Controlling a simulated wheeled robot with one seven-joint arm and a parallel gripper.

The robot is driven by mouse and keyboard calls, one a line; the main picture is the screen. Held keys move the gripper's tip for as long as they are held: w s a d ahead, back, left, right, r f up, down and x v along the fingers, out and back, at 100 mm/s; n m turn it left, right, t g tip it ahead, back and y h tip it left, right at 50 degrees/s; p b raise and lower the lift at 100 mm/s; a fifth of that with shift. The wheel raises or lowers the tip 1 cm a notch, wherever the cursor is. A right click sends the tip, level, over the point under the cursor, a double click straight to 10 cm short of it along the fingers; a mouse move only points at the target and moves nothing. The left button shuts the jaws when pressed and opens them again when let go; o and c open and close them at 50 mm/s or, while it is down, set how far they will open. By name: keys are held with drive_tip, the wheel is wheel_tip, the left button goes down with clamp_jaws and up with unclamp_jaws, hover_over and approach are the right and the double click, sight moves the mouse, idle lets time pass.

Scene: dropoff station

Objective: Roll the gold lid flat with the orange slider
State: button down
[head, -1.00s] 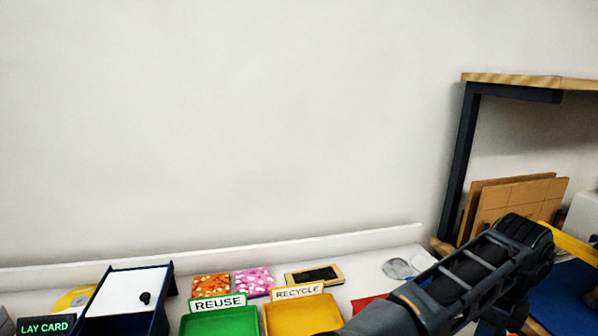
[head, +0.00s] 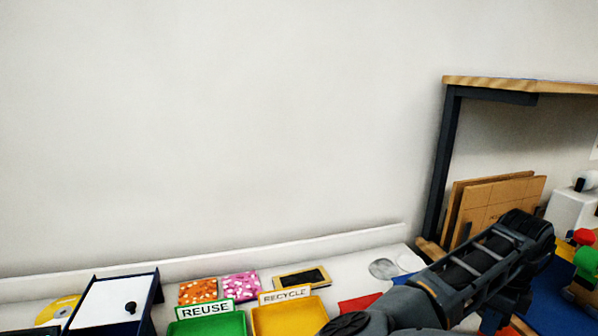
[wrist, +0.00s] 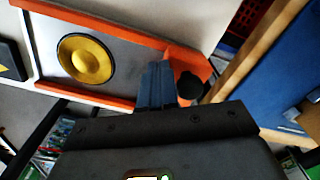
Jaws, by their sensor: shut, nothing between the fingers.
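In the wrist view, the round gold lid (wrist: 88,60) with a raised centre lies on a grey bed between two orange rails (wrist: 90,96). The orange slider (wrist: 180,62) is at the right end of that bed, apart from the lid, with a black knob (wrist: 190,86) on its near side. My gripper (wrist: 157,68) is shut and empty. Its fingertips appear close beside the slider and partly cover it; I cannot tell whether they touch. The lid and slider do not show in the head view, where my arm fills the lower right.
In the head view, the green REUSE tray (head: 213,325) and yellow RECYCLE tray (head: 290,318) stand at lower centre. A wooden-topped shelf (head: 520,84) with brown boards (head: 500,208) is at the right. A wooden edge (wrist: 246,62) and blue surface (wrist: 283,75) lie right of the slider.

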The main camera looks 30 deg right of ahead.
drive_tip(key=shift+a+f, duration=0.35)
drive_tip(key=shift+f, duration=0.1)
drive_tip(key=shift+a, duration=0.4)
drive_tip(key=shift+w+r+p, duration=0.15)
drive_tip(key=shift+r+p, duration=0.6)
drive_tip(key=shift+r, duration=3.05)
